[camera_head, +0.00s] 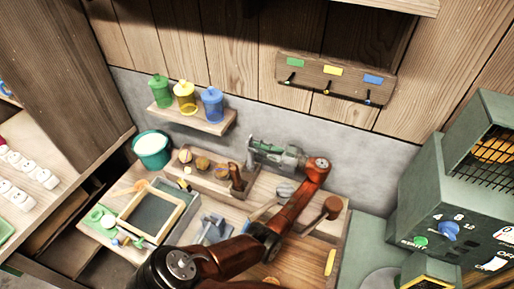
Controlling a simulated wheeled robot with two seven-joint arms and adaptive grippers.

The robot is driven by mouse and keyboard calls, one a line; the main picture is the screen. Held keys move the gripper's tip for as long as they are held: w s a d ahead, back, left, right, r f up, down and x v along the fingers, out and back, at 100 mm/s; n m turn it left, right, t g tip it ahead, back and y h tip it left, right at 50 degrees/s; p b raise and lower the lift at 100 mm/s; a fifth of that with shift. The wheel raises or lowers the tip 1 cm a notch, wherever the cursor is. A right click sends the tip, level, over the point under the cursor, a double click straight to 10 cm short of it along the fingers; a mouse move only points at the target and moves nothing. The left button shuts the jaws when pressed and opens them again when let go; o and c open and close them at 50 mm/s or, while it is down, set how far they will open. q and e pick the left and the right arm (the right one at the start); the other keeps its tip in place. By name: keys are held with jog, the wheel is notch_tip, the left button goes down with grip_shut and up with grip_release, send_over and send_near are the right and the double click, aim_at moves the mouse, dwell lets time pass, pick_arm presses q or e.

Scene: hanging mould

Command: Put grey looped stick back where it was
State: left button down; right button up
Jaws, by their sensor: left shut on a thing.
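My left arm comes in from the bottom and reaches over the bench to its back edge. My left gripper (256,147) is at the far end of this arm, low in front of the grey wall strip, its fingers toward the left. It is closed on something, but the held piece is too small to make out. I cannot pick out the grey looped stick for certain. A wooden rack (307,87) on the wall, above and right of the gripper, has dark pegs under green, yellow and blue labels. My right gripper is not in view.
A small shelf (213,126) holds green, yellow and blue jars. A teal bucket (152,151) stands below it. Mallet-like tools (333,208) and a framed dark tray (156,214) are on the bench. A grey-green machine (450,228) stands at right. The wall between gripper and rack is clear.

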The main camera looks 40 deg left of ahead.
pick_arm(q)
jog(key=shift+f, duration=0.1)
jog(key=c, duration=1.8)
grip_release()
jog(key=shift+o, duration=0.2)
jog(key=b+v, duration=0.3)
jog(key=v, duration=0.9)
jog(key=shift+r+b, duration=0.2)
jog(key=shift+b, duration=0.2)
